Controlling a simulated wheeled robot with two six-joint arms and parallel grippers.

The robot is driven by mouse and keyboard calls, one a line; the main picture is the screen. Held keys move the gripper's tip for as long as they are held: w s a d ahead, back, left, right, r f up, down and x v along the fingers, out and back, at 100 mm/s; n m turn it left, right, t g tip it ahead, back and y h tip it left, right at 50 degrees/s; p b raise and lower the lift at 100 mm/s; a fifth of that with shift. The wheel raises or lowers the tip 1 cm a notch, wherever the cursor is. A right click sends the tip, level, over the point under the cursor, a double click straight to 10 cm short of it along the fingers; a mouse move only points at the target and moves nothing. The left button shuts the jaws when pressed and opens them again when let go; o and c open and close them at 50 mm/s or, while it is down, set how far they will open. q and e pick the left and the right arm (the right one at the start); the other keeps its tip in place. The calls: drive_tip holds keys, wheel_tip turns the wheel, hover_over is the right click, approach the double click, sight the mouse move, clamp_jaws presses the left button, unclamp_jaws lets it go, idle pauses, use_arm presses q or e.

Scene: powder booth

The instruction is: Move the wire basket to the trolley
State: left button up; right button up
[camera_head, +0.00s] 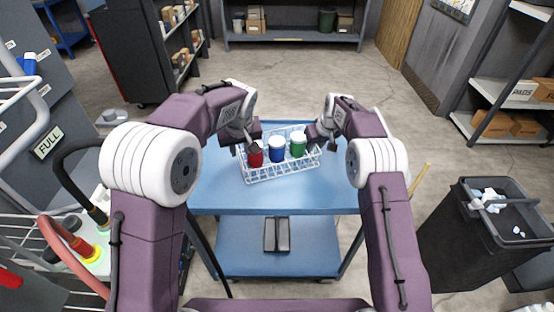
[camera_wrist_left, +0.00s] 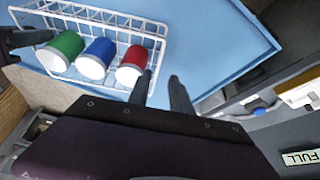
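The white wire basket (camera_head: 283,174) sits at the far side of the blue two-tier trolley (camera_head: 222,196); I cannot tell whether it touches the top. It holds a red jar (camera_head: 255,157), a blue jar (camera_head: 277,149) and a green jar (camera_head: 298,145). My left gripper (camera_head: 244,149) is at the basket's left end. In the left wrist view its fingers (camera_wrist_left: 159,82) are apart, one overlapping the basket's end near the red jar, the other outside it. My right gripper (camera_head: 322,141) is at the right end beside the green jar; its finger gap is unclear.
A dark object (camera_head: 277,235) lies on the lower shelf. A grey bin (camera_head: 485,235) with white scraps stands at right. Shelving (camera_head: 510,92) is further right, and a cart (camera_head: 45,235) with coloured-ring items is at left. Open floor lies behind the trolley.

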use_arm(q)
drive_tip(key=shift+v, duration=1.25)
use_arm(e)
drive_tip(key=v, duration=1.2)
drive_tip(key=shift+w, duration=0.1)
